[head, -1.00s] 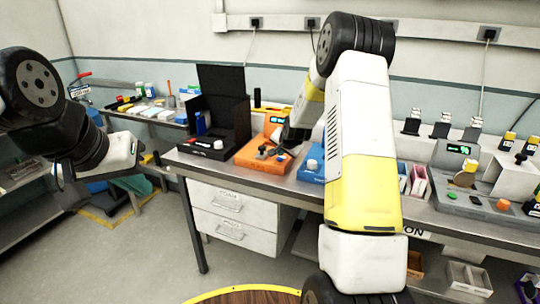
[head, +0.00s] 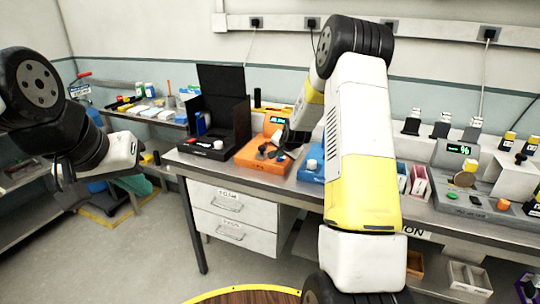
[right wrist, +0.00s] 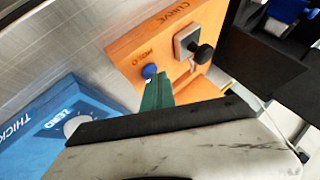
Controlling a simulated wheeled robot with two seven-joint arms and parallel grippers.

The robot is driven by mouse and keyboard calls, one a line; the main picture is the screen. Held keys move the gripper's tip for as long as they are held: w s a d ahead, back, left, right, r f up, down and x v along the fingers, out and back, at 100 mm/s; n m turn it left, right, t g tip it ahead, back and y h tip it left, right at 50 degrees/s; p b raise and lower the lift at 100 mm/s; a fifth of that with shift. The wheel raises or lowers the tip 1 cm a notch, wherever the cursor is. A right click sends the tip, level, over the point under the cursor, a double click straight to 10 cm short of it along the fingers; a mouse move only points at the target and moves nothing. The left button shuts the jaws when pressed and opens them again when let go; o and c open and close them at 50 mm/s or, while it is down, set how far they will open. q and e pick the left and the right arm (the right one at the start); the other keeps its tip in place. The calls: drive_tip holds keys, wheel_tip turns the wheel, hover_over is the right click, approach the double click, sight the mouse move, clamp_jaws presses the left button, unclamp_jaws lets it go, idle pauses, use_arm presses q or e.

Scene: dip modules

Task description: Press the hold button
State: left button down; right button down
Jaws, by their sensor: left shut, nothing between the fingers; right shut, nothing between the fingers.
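The orange device (head: 250,158) stands on the bench with a lit display (head: 277,120). In the right wrist view its orange top (right wrist: 133,42) carries a blue round button (right wrist: 150,71) beside partly hidden lettering that looks like HOLD, and a black knob (right wrist: 203,54) on a grey plate. My right gripper (head: 284,154) is shut and empty, low over the orange device. Its teal fingertips (right wrist: 155,82) are right beside the blue button; I cannot tell whether they touch it. My left gripper (head: 60,176) is shut and empty, far left, away from the bench.
A blue device (head: 311,172) with a white knob marked ZERO sits right of the orange one. A black open box (head: 222,140) stands at left. A grey device with a green display (head: 459,149) stands further right. My right arm hides part of the bench.

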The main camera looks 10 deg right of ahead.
sight(280, 160)
drive_tip(key=shift+r, duration=0.1)
idle(0.5)
drive_tip(key=shift+r, duration=0.35)
wheel_tip(280, 160, up, 6)
idle(0.7)
